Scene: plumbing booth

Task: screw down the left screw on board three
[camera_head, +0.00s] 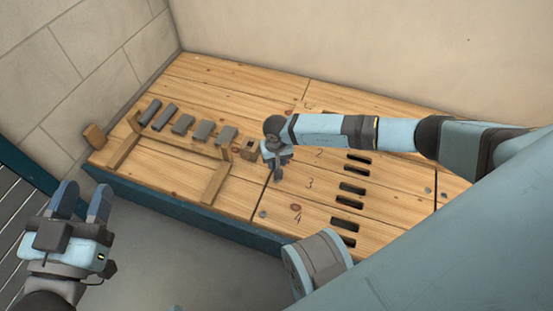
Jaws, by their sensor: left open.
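Board three (330,193) is the wooden plank marked 3 on the booth's deck, with dark slots to the right of the number. My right gripper (277,172) points down at the left end of the numbered boards, near board three. It covers the wood there, and I cannot make out the left screw of board three. Its fingers are small and dark, so I cannot tell whether they are open or whether they touch anything. My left gripper (82,202) is open and empty, in front of the deck at the lower left, with its two fingers apart.
A round grey screw head (263,213) shows at the left end of board four. Several grey blocks (183,124) lie in a row on the left deck. A wooden frame (214,184) stands before them. Walls close the back and left. My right arm crosses above the right boards.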

